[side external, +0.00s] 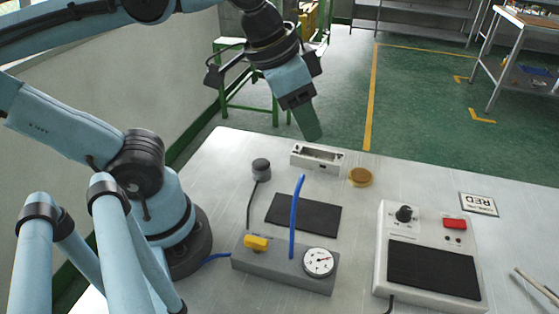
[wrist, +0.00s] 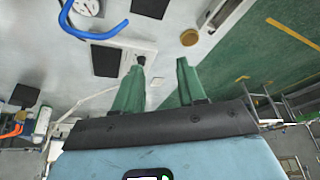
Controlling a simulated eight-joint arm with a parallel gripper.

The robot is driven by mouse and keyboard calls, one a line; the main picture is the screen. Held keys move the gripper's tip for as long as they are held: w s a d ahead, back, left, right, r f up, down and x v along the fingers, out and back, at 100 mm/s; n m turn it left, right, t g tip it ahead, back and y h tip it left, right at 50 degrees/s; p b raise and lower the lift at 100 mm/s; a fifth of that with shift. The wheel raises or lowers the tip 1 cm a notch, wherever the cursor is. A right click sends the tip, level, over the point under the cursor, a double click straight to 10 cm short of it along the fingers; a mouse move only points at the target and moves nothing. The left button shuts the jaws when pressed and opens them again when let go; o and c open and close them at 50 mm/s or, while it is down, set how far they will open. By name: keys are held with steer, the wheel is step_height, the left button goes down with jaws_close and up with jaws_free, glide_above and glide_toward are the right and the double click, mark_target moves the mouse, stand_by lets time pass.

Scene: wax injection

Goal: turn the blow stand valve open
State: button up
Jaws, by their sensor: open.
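The blow stand (side external: 270,270) is a low grey block near the front of the table in the side view. Its yellow valve handle (side external: 256,243) sits on the block's left end. A blue tube (side external: 295,215) rises from the block, and a round white gauge (side external: 319,262) is at its right end. In the wrist view the gauge (wrist: 86,6) and the blue tube (wrist: 92,34) show at the top left; the yellow handle is not visible there. My gripper (wrist: 157,78) is open and empty. In the side view my gripper (side external: 308,127) hangs above the table's back part, away from the valve.
A black pad (side external: 303,215) lies behind the blow stand. A white control box (side external: 383,247) with knob and red switch stands right. A pale holder (side external: 317,158), golden disc (side external: 360,177) and small dark-grey cylinder (side external: 261,169) are at the back. A "RED" card (side external: 478,204) lies right.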

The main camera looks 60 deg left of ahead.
steer(key=s+d+m+g, duration=0.3)
steer(key=s+d+m, duration=0.1)
steer(key=s, duration=0.2)
steer(key=m+g+y, duration=0.1)
steer(key=m, duration=0.1)
glide_above(256, 240)
step_height(256, 240, down, 3)
steer(key=shift+f, duration=6.6)
jaws_close()
